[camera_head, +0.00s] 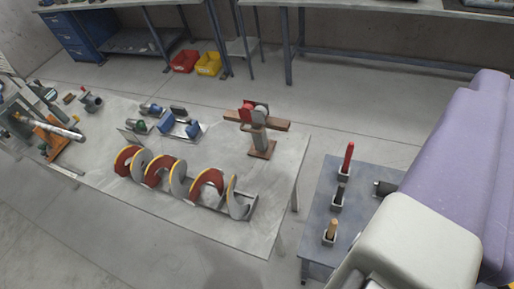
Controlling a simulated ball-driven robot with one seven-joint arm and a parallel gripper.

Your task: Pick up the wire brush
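A small grey side table (318,226) stands at the lower right with several tools upright in holders. A tan, wooden-looking handle (332,228) is in the front holder and may be the wire brush; its lower end is hidden. A black handle (340,194) stands in the middle holder and a red handle (348,158) in the back one. No bristles show, so I cannot tell for certain which is the brush. My purple and white arm covers the right side of the view. My gripper's fingers are not visible.
A large grey table (236,160) holds a red-and-grey auger (160,172), a stand with a red clamp (258,130) and blue parts (166,124). A narrow floor gap separates it from the side table. Red (185,62) and yellow bins (208,64) lie behind.

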